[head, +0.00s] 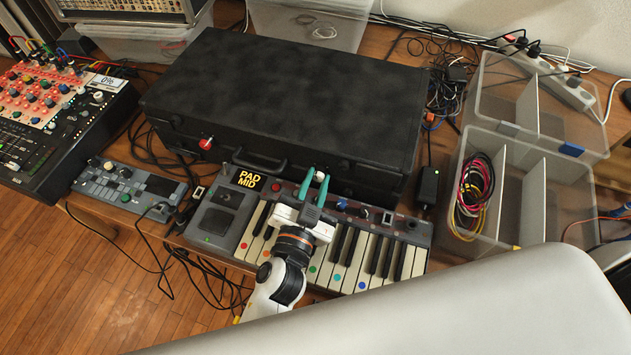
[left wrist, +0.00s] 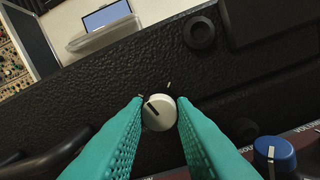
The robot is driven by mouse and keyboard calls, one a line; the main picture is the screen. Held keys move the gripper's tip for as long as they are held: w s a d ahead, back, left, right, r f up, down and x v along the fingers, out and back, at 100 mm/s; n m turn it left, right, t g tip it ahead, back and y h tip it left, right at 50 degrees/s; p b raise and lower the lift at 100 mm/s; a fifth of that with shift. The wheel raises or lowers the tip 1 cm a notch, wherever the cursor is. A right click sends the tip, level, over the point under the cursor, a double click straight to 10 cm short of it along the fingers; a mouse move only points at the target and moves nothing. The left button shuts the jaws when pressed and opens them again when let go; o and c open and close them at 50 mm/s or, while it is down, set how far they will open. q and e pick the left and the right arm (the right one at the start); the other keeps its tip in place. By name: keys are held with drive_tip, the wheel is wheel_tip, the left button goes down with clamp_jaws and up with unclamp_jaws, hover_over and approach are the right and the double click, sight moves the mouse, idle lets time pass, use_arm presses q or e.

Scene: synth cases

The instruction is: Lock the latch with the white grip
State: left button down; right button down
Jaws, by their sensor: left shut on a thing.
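A closed black case (head: 290,90) lies flat behind the keyboard. Two latch grips show on its front side: a red grip (head: 206,143) on the left and a white grip (head: 319,176) on the right. My left gripper (head: 314,183), with teal fingers, reaches over the keyboard and is shut on the white grip. In the left wrist view the white grip (left wrist: 159,113) is a round knob with a dark line, held between both fingertips (left wrist: 158,112). My right gripper is not in view.
A keyboard (head: 354,254) lies under my left arm, close to the case front; its blue knob (left wrist: 274,154) is near the fingers in the wrist view. A mixer (head: 62,105) stands at the left. Clear bins (head: 519,190) and cables are at the right.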

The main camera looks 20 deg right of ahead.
use_arm(q)
drive_tip(key=c, duration=1.2)
unclamp_jaws()
drive_tip(key=shift+c, duration=0.2)
drive_tip(key=b+v, duration=0.2)
drive_tip(key=v, duration=0.9)
drive_tip(key=shift+f, duration=0.15)
drive_tip(key=shift+s+a, duration=0.35)
drive_tip(key=shift+s, duration=0.1)
